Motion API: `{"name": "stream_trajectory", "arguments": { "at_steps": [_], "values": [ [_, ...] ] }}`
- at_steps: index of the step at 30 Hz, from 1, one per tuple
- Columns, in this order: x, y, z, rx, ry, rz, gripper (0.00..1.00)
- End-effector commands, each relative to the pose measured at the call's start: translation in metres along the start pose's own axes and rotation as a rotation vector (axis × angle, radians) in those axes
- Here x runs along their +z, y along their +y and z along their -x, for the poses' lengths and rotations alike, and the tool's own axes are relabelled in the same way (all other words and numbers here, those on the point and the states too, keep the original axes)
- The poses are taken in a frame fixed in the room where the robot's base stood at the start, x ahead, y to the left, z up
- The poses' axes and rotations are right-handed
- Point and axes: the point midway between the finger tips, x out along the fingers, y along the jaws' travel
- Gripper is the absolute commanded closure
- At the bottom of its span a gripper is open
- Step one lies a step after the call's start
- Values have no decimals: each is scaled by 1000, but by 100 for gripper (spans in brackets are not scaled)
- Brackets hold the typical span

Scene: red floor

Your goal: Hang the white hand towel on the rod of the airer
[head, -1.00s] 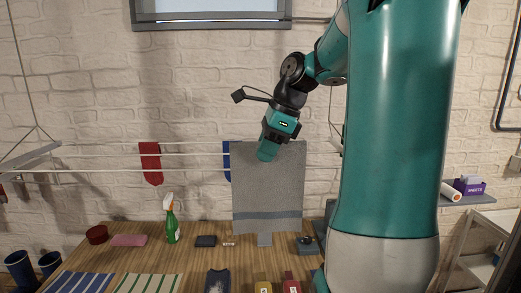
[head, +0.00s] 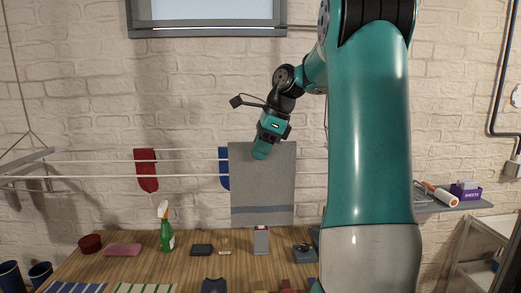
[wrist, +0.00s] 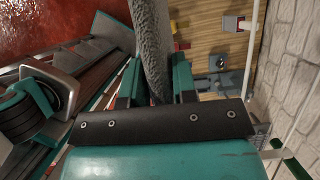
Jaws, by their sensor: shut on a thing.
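The towel (head: 262,190) looks grey, with a darker band near its lower edge. It hangs flat and upright in the head view, in front of or at the airer's rods (head: 100,177). My gripper (head: 261,154) is at the middle of its top edge. In the wrist view, the jaws (wrist: 158,95) are shut on a grey textured cloth (wrist: 150,45). The towel hides the stretch of rods behind it, so I cannot tell whether it touches a rod.
A red cloth (head: 146,170) and a partly hidden blue cloth (head: 224,168) hang on the rods. The wooden table (head: 130,268) below holds a green spray bottle (head: 166,230), a pink block (head: 123,250) and dark items. A shelf (head: 450,207) is at right.

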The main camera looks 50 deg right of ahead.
Motion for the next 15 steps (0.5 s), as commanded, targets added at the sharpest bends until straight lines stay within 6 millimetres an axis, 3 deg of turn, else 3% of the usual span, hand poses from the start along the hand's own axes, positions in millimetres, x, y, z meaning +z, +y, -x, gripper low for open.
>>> {"name": "stream_trajectory", "arguments": {
  "at_steps": [15],
  "values": [
    [-18, 2, -43, 0, 0, 0, 100]
  ]
}}
